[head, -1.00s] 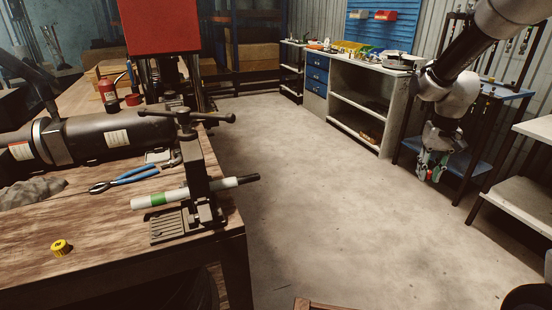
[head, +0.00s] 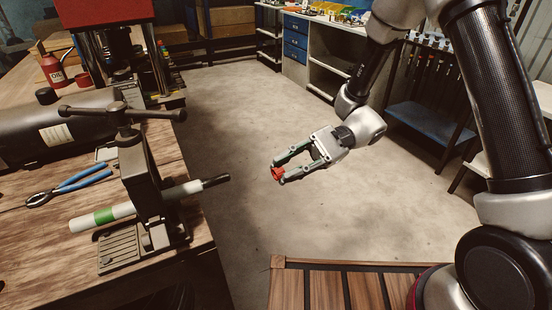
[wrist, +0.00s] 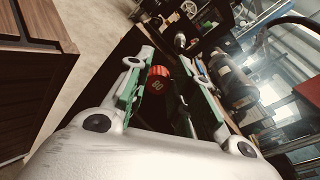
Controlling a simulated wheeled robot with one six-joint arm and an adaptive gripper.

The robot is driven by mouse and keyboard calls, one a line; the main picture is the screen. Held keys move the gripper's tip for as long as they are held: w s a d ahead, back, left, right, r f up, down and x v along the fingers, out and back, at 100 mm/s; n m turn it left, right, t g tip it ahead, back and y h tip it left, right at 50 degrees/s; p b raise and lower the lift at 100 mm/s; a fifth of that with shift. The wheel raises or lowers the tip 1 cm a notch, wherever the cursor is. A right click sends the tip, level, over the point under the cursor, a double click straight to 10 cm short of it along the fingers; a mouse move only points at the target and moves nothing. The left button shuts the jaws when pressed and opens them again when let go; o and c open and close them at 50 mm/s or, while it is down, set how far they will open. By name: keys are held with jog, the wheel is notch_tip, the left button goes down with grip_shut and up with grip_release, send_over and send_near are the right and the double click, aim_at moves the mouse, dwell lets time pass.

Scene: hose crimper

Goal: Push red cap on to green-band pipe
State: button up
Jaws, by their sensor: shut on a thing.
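The green-band pipe (head: 120,212) is white with a green band near its left end and a black right end. It lies clamped across a dark vise (head: 143,185) on the bench, its black end reaching past the bench edge. My gripper (head: 278,174) is shut on the red cap (head: 278,173) and holds it in the air over the floor, to the right of the pipe's black end and apart from it. In the wrist view the red cap (wrist: 159,79) sits between the green-edged fingers, with dark markings on it.
Pliers with blue handles (head: 80,180) and a large dark cylinder (head: 60,128) lie on the wooden bench (head: 30,240). The vise's T-handle (head: 122,112) stands above the pipe. A slatted wooden surface (head: 330,290) is at the bottom. Open floor lies between bench and arm.

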jog(key=shift+a+r+m+t+y, duration=0.15)
jog(key=shift+a+r+m+y, duration=0.05)
jog(key=shift+a+r+y, duration=0.4)
jog(key=shift+a+r+m+t+y, duration=0.2)
jog(key=shift+a+r+y, duration=0.15)
jog(key=shift+a, duration=0.35)
jog(key=shift+d, duration=0.1)
send_near(219, 178)
jog(key=shift+x, duration=1.65)
jog(key=shift+x, duration=1.35)
jog(key=o, duration=0.7)
jog(key=v, duration=1.1)
jog(key=shift+w+d, duration=0.3)
jog(key=shift+w, duration=0.05)
jog(key=shift+f, duration=0.15)
